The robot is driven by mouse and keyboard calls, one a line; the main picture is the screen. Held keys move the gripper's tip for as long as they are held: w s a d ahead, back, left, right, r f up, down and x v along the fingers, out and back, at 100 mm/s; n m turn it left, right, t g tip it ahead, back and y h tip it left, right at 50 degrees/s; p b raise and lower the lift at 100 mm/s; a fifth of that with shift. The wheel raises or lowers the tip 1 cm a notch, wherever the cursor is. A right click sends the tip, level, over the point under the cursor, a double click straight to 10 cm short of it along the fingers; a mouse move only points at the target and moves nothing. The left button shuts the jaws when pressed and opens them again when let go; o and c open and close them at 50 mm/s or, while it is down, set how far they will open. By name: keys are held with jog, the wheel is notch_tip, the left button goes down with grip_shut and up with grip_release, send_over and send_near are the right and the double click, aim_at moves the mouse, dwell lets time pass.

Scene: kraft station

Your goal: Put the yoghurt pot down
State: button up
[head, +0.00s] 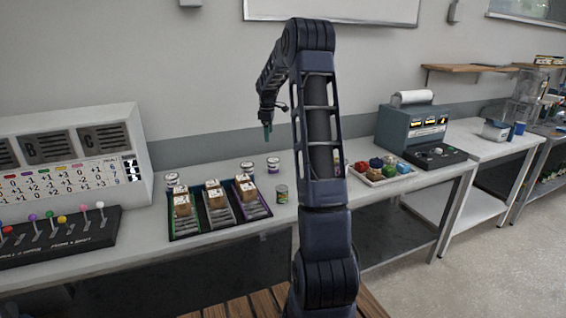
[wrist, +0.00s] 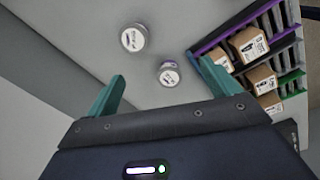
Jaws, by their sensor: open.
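Two small white pots with round pale lids stand upright on the bench behind the rack. The nearer one to the rack (head: 247,168) has a purple band and shows in the wrist view (wrist: 168,74). The other pot (head: 273,165) stands to its right and shows at the upper left of the wrist view (wrist: 133,38). A third similar pot (head: 172,180) stands at the rack's back left. My gripper (head: 267,133) is raised above the bench, pointing down. Its teal fingers (wrist: 162,76) are wide apart with nothing held between them. I cannot tell which pot the task means.
A rack (head: 217,232) with green and purple lanes holds brown boxes (head: 212,195). A green tin (head: 282,193) stands right of it. A lever console (head: 60,232) is left; a tray of coloured items (head: 378,180) and a printer machine (head: 412,128) are right. Bench around the pots is clear.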

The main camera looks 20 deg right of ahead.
jog(key=s+a+r+m+t, duration=0.1)
jog(key=s+a+r+m, duration=0.35)
jog(key=s, duration=0.75)
jog(key=s+a+r+m+t, duration=0.15)
jog(key=s+a+r, duration=0.35)
jog(key=s+r, duration=0.6)
jog(key=s+a+f+m, duration=0.1)
jog(key=s+f+m, duration=0.2)
jog(key=s, duration=1)
jog(key=s+a+f+m+t, duration=0.1)
jog(key=s+a+f+m, duration=0.1)
jog(key=s, duration=1.1)
notch_tip(320, 180, down, 2)
jog(key=shift+m, duration=0.7)
jog(key=shift+w+a+t, duration=0.1)
jog(key=shift+w+t, duration=0.05)
jog(key=shift+t, duration=0.1)
jog(key=shift+c, duration=0.3)
